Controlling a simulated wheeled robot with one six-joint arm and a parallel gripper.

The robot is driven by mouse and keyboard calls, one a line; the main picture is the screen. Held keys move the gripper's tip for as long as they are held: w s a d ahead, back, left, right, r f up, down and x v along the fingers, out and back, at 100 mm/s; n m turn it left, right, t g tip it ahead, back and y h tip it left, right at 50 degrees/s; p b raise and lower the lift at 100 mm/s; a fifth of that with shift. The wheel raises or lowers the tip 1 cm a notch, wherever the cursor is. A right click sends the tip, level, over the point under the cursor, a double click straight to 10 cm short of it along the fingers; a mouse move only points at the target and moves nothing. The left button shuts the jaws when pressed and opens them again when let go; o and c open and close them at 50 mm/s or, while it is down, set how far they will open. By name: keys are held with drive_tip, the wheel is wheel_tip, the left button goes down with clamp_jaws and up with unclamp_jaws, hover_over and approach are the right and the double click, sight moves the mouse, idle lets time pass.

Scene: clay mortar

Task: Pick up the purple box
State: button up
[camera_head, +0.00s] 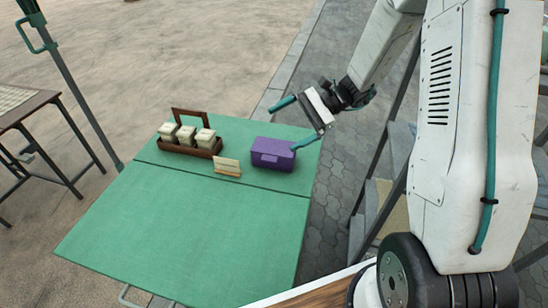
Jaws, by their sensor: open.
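The purple box (267,158) sits upright on the far right part of the green table (190,220), near its right edge. It has a lighter purple label on its front side. My gripper (294,126) is above and slightly right of the box. Its two teal fingers are spread wide apart, and nothing is between them. The nearer finger overlaps the right end of the box in this view; I cannot tell whether it touches. The farther finger points left beyond the box.
A brown wooden caddy (173,149) with three pale jars stands left of the box. A small beige card stand (228,166) is between them, nearer the front. The table's front half is bare. A green pole (75,90) rises beside the table's left edge. Another table (22,107) stands far left.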

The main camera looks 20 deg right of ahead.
drive_tip(key=w+d+f+m+t+y, duration=0.1)
drive_tip(key=w+d+f+m+t, duration=0.15)
drive_tip(key=f, duration=0.25)
drive_tip(key=w+d+f+m+t+y, duration=0.1)
drive_tip(key=w+d+f+m+t, duration=0.15)
drive_tip(key=f, duration=0.35)
drive_tip(key=m+t, duration=0.5)
drive_tip(key=m, duration=0.1)
approach(280, 151)
drive_tip(key=shift+w+a+f+h, duration=0.1)
drive_tip(key=shift+w+a+h, duration=0.1)
drive_tip(key=shift+w+a, duration=0.3)
drive_tip(key=shift+w+a+h, duration=0.2)
drive_tip(key=shift+w+a, duration=0.1)
drive_tip(key=shift+w, duration=0.3)
drive_tip(key=shift+f+m, duration=0.3)
drive_tip(key=shift+f, duration=0.05)
drive_tip(key=shift+a+f, duration=0.15)
drive_tip(key=shift+w+a, duration=0.2)
drive_tip(key=shift+a, duration=0.1)
drive_tip(key=x, duration=0.6)
drive_tip(key=shift+w+a, duration=0.1)
drive_tip(key=shift+w, duration=0.4)
drive_tip(key=c, duration=1.2)
